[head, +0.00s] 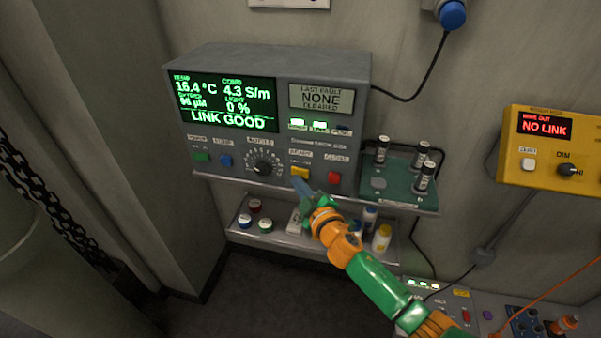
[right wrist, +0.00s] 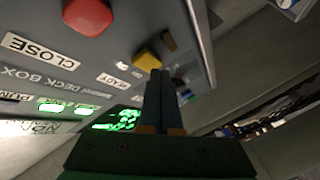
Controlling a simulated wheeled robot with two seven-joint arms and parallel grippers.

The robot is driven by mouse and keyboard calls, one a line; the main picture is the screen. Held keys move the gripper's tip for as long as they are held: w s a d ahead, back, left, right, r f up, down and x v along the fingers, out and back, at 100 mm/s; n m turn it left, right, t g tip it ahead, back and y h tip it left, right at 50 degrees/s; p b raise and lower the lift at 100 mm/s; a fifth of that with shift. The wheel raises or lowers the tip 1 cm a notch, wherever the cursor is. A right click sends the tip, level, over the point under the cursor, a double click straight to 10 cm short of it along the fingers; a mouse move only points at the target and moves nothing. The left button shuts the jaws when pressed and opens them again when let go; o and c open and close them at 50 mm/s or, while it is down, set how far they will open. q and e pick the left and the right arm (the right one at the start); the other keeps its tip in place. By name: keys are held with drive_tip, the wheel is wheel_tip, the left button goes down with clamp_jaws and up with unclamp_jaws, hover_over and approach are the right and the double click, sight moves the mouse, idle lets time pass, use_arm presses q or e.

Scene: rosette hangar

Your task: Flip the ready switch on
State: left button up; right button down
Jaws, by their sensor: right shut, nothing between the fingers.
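A grey instrument box (head: 270,62) stands on a shelf against the wall, with a row of controls along its front. A yellow control (head: 299,173) sits right of the black dial (head: 262,163). A red control (head: 334,178) labelled CLOSE is to its right. My left gripper is not in view.
The box's screen (head: 225,103) reads LINK GOOD. A green tray (head: 397,184) with several vials stands right of the box. A lower shelf (head: 275,240) holds several small bottles and jars. A yellow box (head: 550,160) reading NO LINK hangs at the right.

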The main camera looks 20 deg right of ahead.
drive_tip(key=shift+w+d, duration=0.2)
drive_tip(key=shift+w+d+r, duration=0.15)
drive_tip(key=shift+d+r, duration=0.05)
drive_tip(key=shift+r, duration=0.35)
idle(1.0)
drive_tip(key=shift+a+f, duration=0.15)
drive_tip(key=shift+f, duration=0.2)
drive_tip(key=s+a, duration=0.3)
drive_tip(key=s, duration=0.1)
drive_tip(key=shift+a+f+p, duration=0.2)
drive_tip(key=shift+f+p, duration=0.05)
drive_tip(key=shift+p, duration=0.15)
idle(0.3)
